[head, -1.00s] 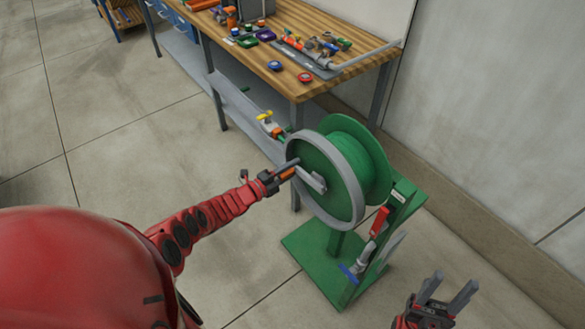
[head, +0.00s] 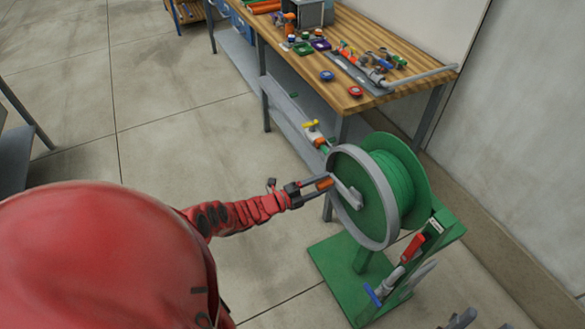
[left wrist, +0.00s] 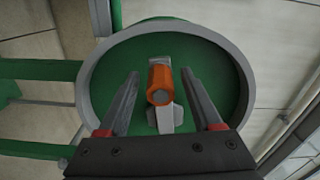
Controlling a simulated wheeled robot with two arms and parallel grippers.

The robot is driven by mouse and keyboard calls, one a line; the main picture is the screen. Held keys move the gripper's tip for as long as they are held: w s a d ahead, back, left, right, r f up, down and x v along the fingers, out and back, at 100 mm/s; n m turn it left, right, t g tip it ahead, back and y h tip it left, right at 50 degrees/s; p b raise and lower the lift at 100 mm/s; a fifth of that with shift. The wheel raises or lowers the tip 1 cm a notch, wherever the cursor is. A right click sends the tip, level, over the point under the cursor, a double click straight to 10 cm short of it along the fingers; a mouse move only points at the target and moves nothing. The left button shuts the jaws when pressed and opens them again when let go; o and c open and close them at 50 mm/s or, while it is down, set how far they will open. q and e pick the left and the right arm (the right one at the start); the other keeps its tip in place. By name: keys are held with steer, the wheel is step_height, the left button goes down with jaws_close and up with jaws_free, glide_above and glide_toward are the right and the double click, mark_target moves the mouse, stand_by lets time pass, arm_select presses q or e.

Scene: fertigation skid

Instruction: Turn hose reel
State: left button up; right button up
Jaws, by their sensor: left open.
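The green hose reel (head: 371,213) with a grey rim stands on a green stand (head: 357,262). Its grey crank arm (head: 348,195) ends in an orange handle (head: 325,184), pointing to the upper left in the head view. My left gripper (head: 319,185) is open at the handle. In the left wrist view the orange handle (left wrist: 160,85) lies between the two fingers, with a gap visible on each side. The fingers hide part of the handle in the head view. My right gripper (head: 481,322) shows only its two separated fingertips at the bottom edge.
A wooden workbench (head: 405,85) with fittings and pipes stands behind the reel. A valve with a yellow handle (head: 311,124) is near its lower shelf. A red-handled nozzle (head: 412,247) hangs on the stand. Open floor (head: 170,130) lies to the left.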

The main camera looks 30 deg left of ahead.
arm_select(q)
steer(key=v, duration=1.3)
steer(key=shift+s+a+b, duration=0.15)
steer(key=shift+s+b, duration=0.1)
steer(key=shift+b, duration=0.2)
steer(key=shift+w, duration=0.1)
